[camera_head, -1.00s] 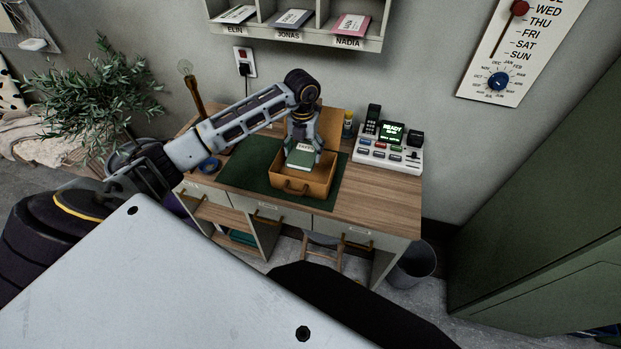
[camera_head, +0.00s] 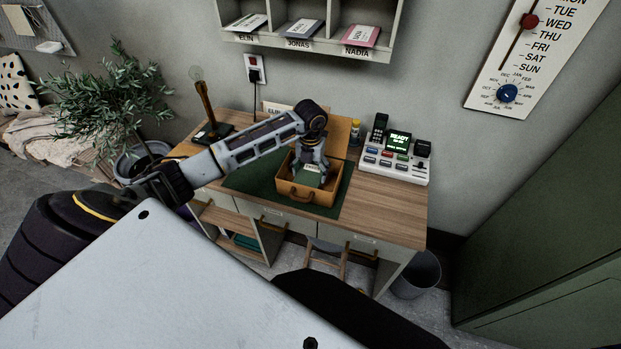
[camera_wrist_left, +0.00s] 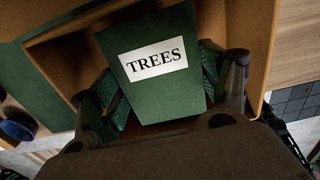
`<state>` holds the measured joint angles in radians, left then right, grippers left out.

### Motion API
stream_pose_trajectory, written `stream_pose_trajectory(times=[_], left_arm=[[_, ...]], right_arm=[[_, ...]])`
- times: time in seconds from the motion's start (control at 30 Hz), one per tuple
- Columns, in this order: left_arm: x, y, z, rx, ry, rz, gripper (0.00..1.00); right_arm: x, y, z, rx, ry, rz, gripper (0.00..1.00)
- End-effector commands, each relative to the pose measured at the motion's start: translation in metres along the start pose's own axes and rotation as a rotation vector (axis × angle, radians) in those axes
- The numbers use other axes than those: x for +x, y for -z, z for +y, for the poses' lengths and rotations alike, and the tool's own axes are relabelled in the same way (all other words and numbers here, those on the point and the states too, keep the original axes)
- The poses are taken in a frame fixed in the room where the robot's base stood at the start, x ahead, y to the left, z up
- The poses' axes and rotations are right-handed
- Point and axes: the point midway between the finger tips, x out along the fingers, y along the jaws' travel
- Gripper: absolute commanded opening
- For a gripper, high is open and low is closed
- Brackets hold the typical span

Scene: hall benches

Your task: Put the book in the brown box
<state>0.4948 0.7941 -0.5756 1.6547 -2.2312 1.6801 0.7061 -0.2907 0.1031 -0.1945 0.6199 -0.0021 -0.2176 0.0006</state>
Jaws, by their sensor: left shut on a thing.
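The green book (camera_wrist_left: 160,85), with a white label reading TREES, is gripped between the two fingers of my left gripper (camera_wrist_left: 165,95) in the left wrist view. In the head view the book (camera_head: 309,178) is inside the opening of the brown box (camera_head: 312,194), an open case with a raised lid (camera_head: 336,133) and a front handle. My left gripper (camera_head: 309,172) is shut on the book there, reaching down into the box. I cannot tell whether the book touches the box floor. My right gripper is not in view.
The box stands on a green mat (camera_head: 247,172) on a wooden desk (camera_head: 378,203). A console with a lit screen (camera_head: 396,160) is to its right, a lamp (camera_head: 208,115) to the left. A letter rack (camera_head: 310,30) hangs above. A bin (camera_head: 416,275) stands beside the desk.

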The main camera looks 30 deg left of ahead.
Motion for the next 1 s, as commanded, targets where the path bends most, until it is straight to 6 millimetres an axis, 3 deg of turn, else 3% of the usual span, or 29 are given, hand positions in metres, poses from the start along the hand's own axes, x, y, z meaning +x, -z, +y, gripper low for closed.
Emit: stream_pose_trajectory(times=[0.37, 0.73, 1.0], left_arm=[[0.002, 0.0, 0.0, 0.0, 0.001, 0.0, 0.5], [0.035, 0.0, 0.0, 0.0, 0.001, 0.0, 0.5], [0.038, 0.0, 0.0, 0.0, 0.0, -0.001, 0.5]], right_arm=[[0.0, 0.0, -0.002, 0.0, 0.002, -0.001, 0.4], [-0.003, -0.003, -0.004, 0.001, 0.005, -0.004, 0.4], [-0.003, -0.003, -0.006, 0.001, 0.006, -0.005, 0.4]])
